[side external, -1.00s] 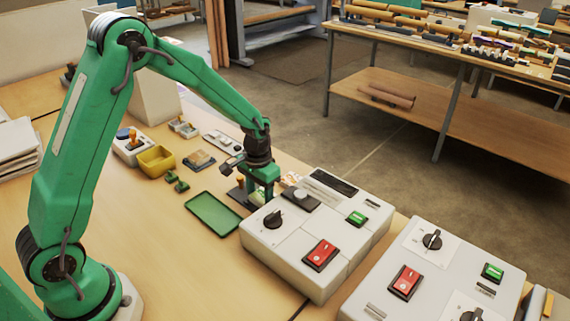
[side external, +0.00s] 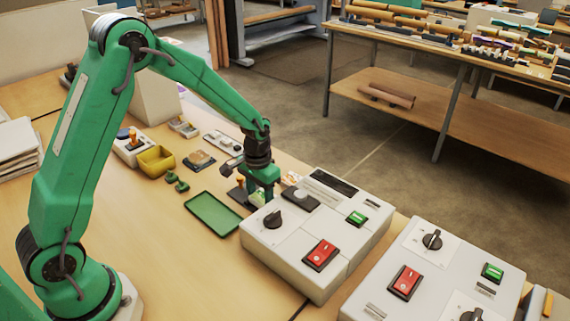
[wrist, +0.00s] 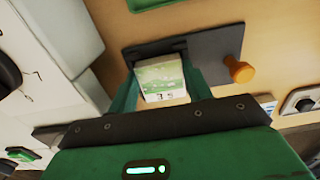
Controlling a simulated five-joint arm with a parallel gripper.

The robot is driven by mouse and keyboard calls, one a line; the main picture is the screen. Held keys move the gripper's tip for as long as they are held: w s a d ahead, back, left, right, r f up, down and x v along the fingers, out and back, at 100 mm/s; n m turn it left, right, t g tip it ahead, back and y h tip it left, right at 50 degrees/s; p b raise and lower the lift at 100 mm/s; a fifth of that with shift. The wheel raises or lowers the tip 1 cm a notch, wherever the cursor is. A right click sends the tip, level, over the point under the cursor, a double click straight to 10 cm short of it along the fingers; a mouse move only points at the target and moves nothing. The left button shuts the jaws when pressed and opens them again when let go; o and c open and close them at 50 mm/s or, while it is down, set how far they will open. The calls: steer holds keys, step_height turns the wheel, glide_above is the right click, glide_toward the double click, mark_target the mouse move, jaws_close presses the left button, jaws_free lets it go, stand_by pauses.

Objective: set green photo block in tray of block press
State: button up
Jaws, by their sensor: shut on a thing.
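The green photo block (wrist: 162,80) is a pale block with a green landscape picture on its face. My gripper (wrist: 160,88) is shut on it, with one green finger on each side. The block press is a dark flat plate (wrist: 205,50) with an orange knob (wrist: 239,70) to the right of the block in the wrist view. The block overlaps the plate; I cannot tell whether it touches it, and the tray is not clearly seen. In the side view my gripper (side external: 260,198) is low beside the press knob (side external: 240,182), close to the white control box.
A white control box (side external: 318,262) stands just right of my gripper, with a second one (side external: 440,270) further right. A green shallow tray (side external: 213,214) lies to the left on the table. A yellow bin (side external: 157,161) and small green pieces (side external: 177,182) lie beyond it.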

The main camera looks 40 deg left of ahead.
steer(key=shift+f, duration=0.4)
stand_by(0.4)
steer(key=o, duration=0.7)
steer(key=shift+s, duration=0.1)
steer(key=shift+r, duration=0.3)
steer(key=shift+r, duration=1.2)
steer(key=shift+r, duration=0.15)
steer(key=o, duration=0.6)
steer(key=shift+c, duration=0.2)
